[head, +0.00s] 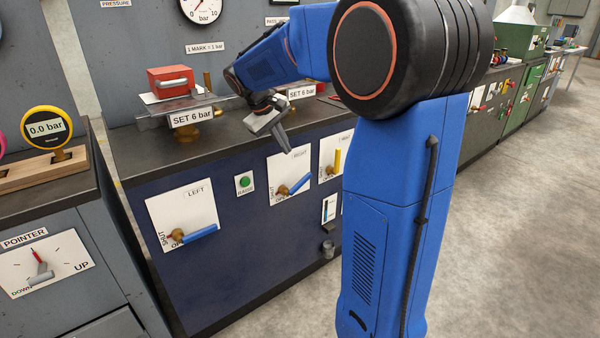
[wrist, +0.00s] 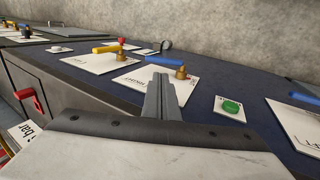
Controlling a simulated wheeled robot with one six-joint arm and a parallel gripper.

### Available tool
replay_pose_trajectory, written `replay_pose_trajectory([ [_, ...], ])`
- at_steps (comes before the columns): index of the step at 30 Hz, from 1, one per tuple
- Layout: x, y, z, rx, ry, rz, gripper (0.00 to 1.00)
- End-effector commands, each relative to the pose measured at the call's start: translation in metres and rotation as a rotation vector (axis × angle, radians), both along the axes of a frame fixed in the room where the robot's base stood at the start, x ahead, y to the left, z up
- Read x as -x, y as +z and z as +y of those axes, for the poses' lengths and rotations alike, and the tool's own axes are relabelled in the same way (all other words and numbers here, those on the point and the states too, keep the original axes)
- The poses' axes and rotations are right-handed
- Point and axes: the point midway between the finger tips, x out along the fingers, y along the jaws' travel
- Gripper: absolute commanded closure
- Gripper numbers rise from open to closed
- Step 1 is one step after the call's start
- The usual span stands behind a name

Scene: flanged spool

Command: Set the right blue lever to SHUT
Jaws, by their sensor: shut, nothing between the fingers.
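The right blue lever (head: 300,184) sits on a white plate marked RIGHT (head: 289,163) on the dark blue cabinet front. Its handle runs rightward and slightly up from a brass hub (head: 283,190); the small end markings are hard to read. In the wrist view the blue lever (wrist: 162,62) and its hub (wrist: 181,72) lie just beyond the fingertips. My gripper (head: 285,143) is shut and empty, above the plate's top and apart from the lever. Its fingers (wrist: 163,88) overlap the plate in the wrist view.
A similar blue lever (head: 199,233) is on the LEFT plate (head: 168,204). A green button (head: 244,182) lies between the plates. A yellow lever (head: 338,160) stands to the right. The counter edge (head: 225,148) is above, with a SET 6 bar sign (head: 192,117).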

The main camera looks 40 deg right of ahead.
Motion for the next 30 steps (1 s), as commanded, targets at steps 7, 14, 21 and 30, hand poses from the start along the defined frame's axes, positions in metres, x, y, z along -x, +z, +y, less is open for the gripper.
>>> replay_pose_trajectory([
  [7,-0.013,-0.006,-0.010,0.019,-0.004,0.015,1.00],
  [14,-0.013,-0.033,-0.024,0.018,-0.005,0.017,1.00],
  [21,-0.013,-0.071,-0.042,0.017,-0.006,0.018,1.00],
  [30,-0.014,-0.113,-0.063,0.016,-0.004,0.016,1.00],
])
